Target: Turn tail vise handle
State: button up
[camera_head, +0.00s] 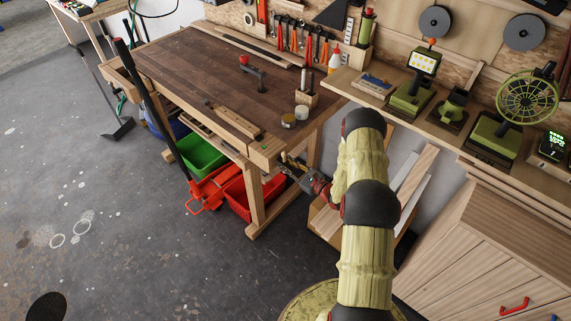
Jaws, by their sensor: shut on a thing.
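The workbench (175,72) has a dark brown top with a pale wooden frame. Its tail vise (264,154) is a pale wooden block at the near right corner. The tail vise handle (284,161) shows as a small yellowish and dark piece just right of that block, below the level of the top. My gripper (291,171) reaches it from the lower right and is shut on it. The fingers hide part of the handle, and its exact angle is too small to tell.
A clamp-like tool with a red knob (255,76), small jars (288,120) and a brush holder (306,97) stand on the bench. Green (203,153) and red (245,195) bins sit below. A shelf with green tools (412,92) runs along the right. Open floor lies at left.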

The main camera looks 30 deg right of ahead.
grip_shut()
jog(key=shift+n, duration=0.4)
